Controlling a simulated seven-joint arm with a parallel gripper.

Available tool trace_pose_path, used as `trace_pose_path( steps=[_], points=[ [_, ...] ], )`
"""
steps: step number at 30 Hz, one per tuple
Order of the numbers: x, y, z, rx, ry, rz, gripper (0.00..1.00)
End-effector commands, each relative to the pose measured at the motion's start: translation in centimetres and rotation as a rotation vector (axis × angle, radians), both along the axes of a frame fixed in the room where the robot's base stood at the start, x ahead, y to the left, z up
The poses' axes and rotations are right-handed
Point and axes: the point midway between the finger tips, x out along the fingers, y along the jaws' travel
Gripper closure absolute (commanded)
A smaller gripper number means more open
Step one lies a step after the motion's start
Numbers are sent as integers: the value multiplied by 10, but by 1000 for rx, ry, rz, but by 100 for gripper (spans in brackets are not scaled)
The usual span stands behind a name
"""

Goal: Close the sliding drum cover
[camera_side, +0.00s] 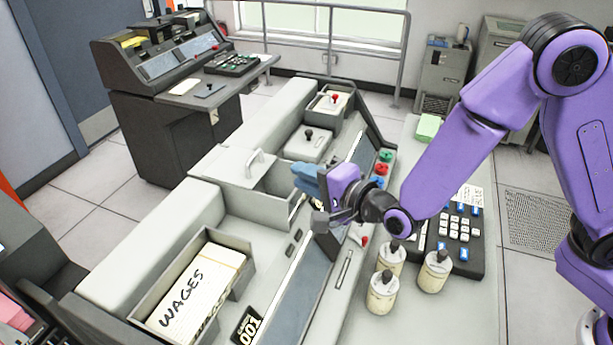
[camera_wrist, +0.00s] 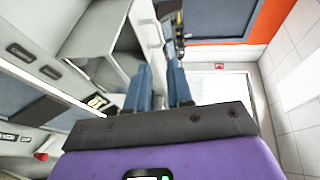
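A light grey flat cover (camera_side: 232,168) with an arched handle (camera_side: 254,161) lies on the machine in the side view, left of my gripper. It is probably the sliding drum cover. An open recess shows beside its right edge. My gripper (camera_side: 305,181) is above the machine, to the right of the handle and apart from it. In the wrist view, my two blue fingers (camera_wrist: 160,72) stand apart with nothing between them.
A tray of cards marked WAGES (camera_side: 200,290) is in front. A lid with a black knob (camera_side: 308,145) and a red-knobbed part (camera_side: 332,103) lie behind. White bottles (camera_side: 382,291) and a keypad (camera_side: 458,235) stand to the right. A console (camera_side: 165,75) stands at the back left.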

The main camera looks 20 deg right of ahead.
Motion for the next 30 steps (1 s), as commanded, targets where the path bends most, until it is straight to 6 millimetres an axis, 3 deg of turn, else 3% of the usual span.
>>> trace_pose_path(
  steps=[7,11,30],
  points=[
    [-17,-5,4,-1,0,1,79],
    [-12,-3,2,1,-1,-3,79],
    [75,33,-16,0,-2,-2,79]
  ],
)
